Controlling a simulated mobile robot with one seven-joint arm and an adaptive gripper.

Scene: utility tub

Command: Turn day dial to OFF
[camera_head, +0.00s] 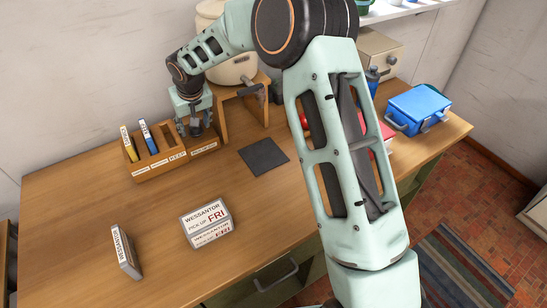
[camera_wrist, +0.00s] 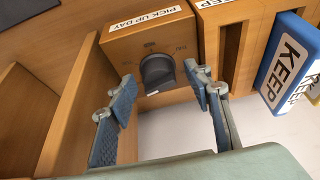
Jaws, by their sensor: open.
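The day dial (camera_wrist: 157,70) is a dark grey knob on a wooden box face labelled PICK UP DAY (camera_wrist: 143,19) in the wrist view. A white mark shows at its lower edge. Small markings sit above and beside it, too small to read surely. My gripper (camera_wrist: 161,80) is open, with one finger to each side of the dial and gaps visible, so it does not grip it. In the head view, my gripper (camera_head: 195,127) points down at the right end of the wooden organizer (camera_head: 153,172); the dial is hidden there.
The organizer's slots hold a yellow tag (camera_head: 129,145) and a blue tag (camera_head: 148,137). A blue KEEP tag (camera_wrist: 288,62) is close right of my fingers. A dark mat (camera_head: 264,157) lies right.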

